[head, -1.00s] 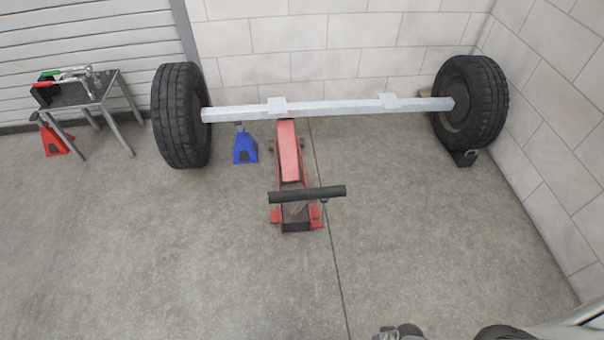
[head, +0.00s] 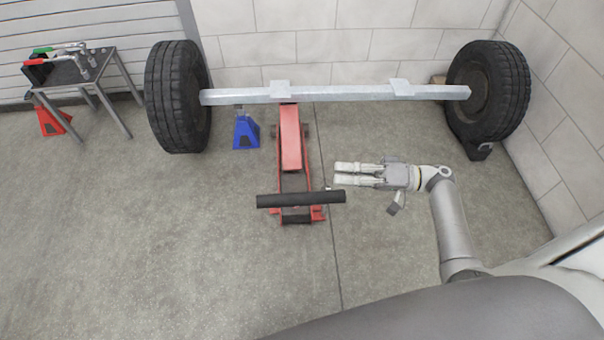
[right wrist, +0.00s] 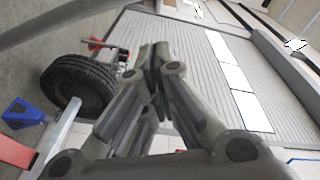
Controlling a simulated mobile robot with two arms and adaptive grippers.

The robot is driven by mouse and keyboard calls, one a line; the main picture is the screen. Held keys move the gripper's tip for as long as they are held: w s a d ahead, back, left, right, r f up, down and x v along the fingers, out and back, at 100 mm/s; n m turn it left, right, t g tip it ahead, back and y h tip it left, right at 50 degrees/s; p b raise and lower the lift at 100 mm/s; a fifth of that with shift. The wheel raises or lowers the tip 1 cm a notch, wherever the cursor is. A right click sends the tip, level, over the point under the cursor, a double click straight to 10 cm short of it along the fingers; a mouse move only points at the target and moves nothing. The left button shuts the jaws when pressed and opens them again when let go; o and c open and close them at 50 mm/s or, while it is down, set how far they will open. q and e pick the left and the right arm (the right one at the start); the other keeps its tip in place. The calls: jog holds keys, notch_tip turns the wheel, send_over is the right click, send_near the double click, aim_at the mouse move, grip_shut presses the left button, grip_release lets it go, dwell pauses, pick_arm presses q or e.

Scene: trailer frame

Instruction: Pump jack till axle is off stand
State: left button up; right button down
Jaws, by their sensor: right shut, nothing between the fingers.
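A red floor jack (head: 291,150) stands under the axle (head: 340,93), with its black handle bar (head: 300,199) lying crosswise at the near end. The light grey axle runs between two tyres. A blue stand (head: 246,131) is under the axle's left part; whether the two touch is too small to tell. My right gripper (head: 338,174) is shut and empty, to the right of the jack and just above and right of the handle bar's right end. In the right wrist view its fingers (right wrist: 160,60) are together. My left gripper is not in view.
The left tyre (head: 178,97) and right tyre (head: 487,88) stand near the block wall. A black chock (head: 478,151) sits by the right tyre. A small metal table (head: 75,72) with tools and a red stand (head: 53,120) are at the left. The front floor is clear.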

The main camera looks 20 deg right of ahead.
notch_tip(320, 180, up, 2)
jog(key=shift+d+r+n+y, duration=0.1)
jog(key=shift+r+n+y, duration=0.1)
jog(key=shift+n+y, duration=0.3)
jog(key=f+p+x, duration=0.1)
jog(key=p+x, duration=0.2)
jog(key=x, duration=0.7)
jog(key=s, duration=0.1)
jog(key=s+f+p, duration=0.1)
jog(key=s, duration=0.1)
jog(key=shift+s+f, duration=0.1)
jog(key=shift+s, duration=0.25)
